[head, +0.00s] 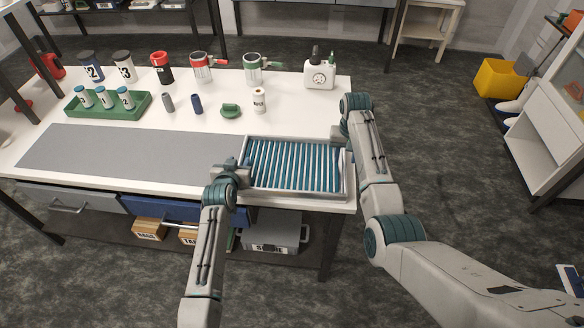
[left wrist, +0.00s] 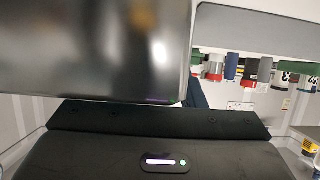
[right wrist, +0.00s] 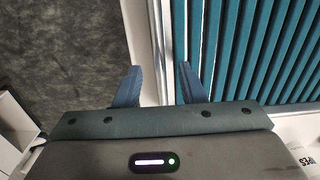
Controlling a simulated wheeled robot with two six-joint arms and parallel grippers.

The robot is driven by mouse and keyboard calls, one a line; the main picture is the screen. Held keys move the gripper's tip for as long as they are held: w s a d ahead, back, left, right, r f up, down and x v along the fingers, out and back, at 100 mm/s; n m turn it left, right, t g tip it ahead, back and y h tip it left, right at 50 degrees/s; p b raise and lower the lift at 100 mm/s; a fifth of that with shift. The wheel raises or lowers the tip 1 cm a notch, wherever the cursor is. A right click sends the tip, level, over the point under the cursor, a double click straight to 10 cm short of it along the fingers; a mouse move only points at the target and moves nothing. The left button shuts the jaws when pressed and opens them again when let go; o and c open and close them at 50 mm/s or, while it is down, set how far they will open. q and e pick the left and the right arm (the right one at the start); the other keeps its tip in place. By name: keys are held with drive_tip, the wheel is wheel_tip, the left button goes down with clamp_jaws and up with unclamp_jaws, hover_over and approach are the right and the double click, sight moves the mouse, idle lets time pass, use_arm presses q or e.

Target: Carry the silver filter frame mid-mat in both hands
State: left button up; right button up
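The silver filter frame (head: 290,192), filled with teal slats, is at the right end of the white bench, right of the grey mat (head: 120,155). I cannot tell if it touches the bench. My left gripper (head: 240,172) is at its left side; its fingertips are hidden there. A dark, shiny surface (left wrist: 95,45) fills much of the left wrist view, perhaps the frame's side up close. My right gripper (head: 346,142) is at the frame's right side. In the right wrist view its fingers (right wrist: 157,88) are apart, near the frame's side rail (right wrist: 175,40), and do not look closed on it.
The mat is bare.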

use_arm(q)
drive_tip(key=shift+w+f, duration=0.25)
drive_tip(key=shift+w, duration=0.45)
use_arm(e)
drive_tip(key=shift+f, duration=0.75)
use_arm(q)
clamp_jaws()
use_arm(e)
clamp_jaws()
